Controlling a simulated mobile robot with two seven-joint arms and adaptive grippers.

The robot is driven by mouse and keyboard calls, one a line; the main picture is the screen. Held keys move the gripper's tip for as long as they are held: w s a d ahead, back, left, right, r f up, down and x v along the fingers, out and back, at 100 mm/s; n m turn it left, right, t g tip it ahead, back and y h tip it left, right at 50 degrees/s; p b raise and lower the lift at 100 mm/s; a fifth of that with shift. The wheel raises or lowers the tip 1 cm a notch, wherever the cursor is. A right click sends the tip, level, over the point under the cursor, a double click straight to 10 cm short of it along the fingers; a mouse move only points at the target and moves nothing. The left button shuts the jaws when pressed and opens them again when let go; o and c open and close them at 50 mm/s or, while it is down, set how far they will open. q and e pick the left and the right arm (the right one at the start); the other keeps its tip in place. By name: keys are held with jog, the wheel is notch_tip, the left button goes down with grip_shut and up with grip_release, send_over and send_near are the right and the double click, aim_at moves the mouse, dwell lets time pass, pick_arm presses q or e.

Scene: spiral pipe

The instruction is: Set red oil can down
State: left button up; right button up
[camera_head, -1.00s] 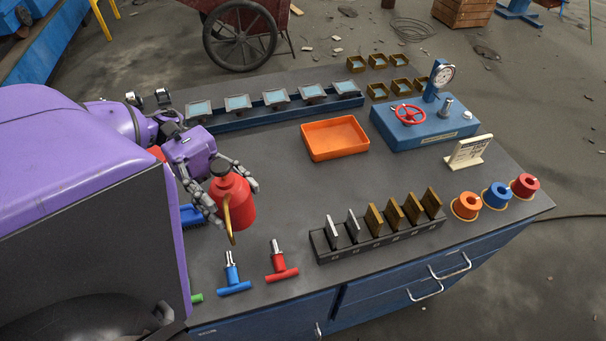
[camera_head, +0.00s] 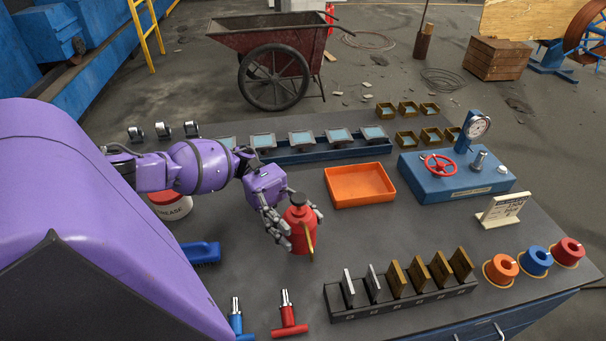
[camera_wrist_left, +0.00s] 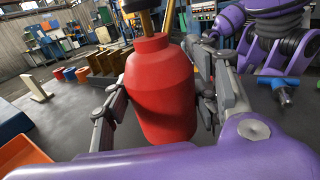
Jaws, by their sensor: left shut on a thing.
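The red oil can (camera_head: 300,232) with a dark cap and brass spout stands upright over the middle of the grey workbench (camera_head: 245,290). My left gripper (camera_head: 291,226) is shut around the can's body. In the left wrist view the can (camera_wrist_left: 162,92) fills the middle, with the left gripper's fingers (camera_wrist_left: 160,100) on both sides. I cannot tell whether the can's base touches the bench top. My right gripper cannot be made out in the head view; a purple arm shows at the upper right of the left wrist view.
An orange tray (camera_head: 360,203) lies behind the can. A rack of upright plates (camera_head: 400,300) stands to the front right. Red (camera_head: 288,318) and blue T-handled tools lie in front. A blue brush (camera_head: 203,252) lies left. A blue gauge stand (camera_head: 452,185) is at the right.

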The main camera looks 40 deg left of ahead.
aim_at(301, 231)
pick_arm(q)
jog(key=shift+w+f, duration=0.2)
jog(key=shift+w, duration=0.05)
jog(key=f, duration=0.3)
jog(key=shift+w, duration=0.2)
jog(key=shift+f, duration=0.2)
jog(key=shift+f+b, duration=0.2)
jog(key=shift+b, duration=0.15)
jog(key=o, duration=1.5)
